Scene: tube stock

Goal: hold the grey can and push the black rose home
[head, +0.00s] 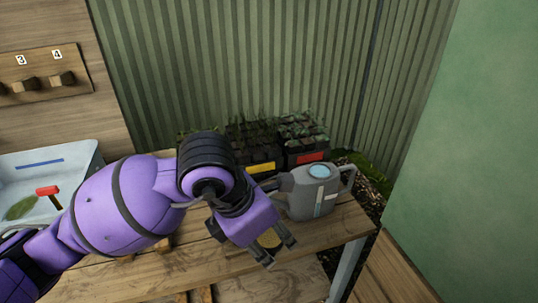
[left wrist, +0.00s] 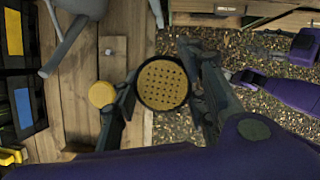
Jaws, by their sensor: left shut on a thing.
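The grey can (head: 313,192) is a watering can with a pale blue round top, standing upright on the wooden bench in the head view. Part of the can (left wrist: 80,8) and its spout (left wrist: 62,48) show at the top left of the left wrist view. My left gripper (head: 279,252) is in front of the can, near the bench's front edge. In the left wrist view it is shut on the black rose (left wrist: 163,85), whose perforated brass face points at the camera. The rose is apart from the spout. Purple and dark parts at the right edge seem to be my right arm.
Trays of dark pots with plants (head: 303,146) stand behind the can. A small yellow disc (left wrist: 102,94) lies on the bench beside the left finger. A pale tray (head: 90,158) is at the left. A green wall (head: 460,150) bounds the right.

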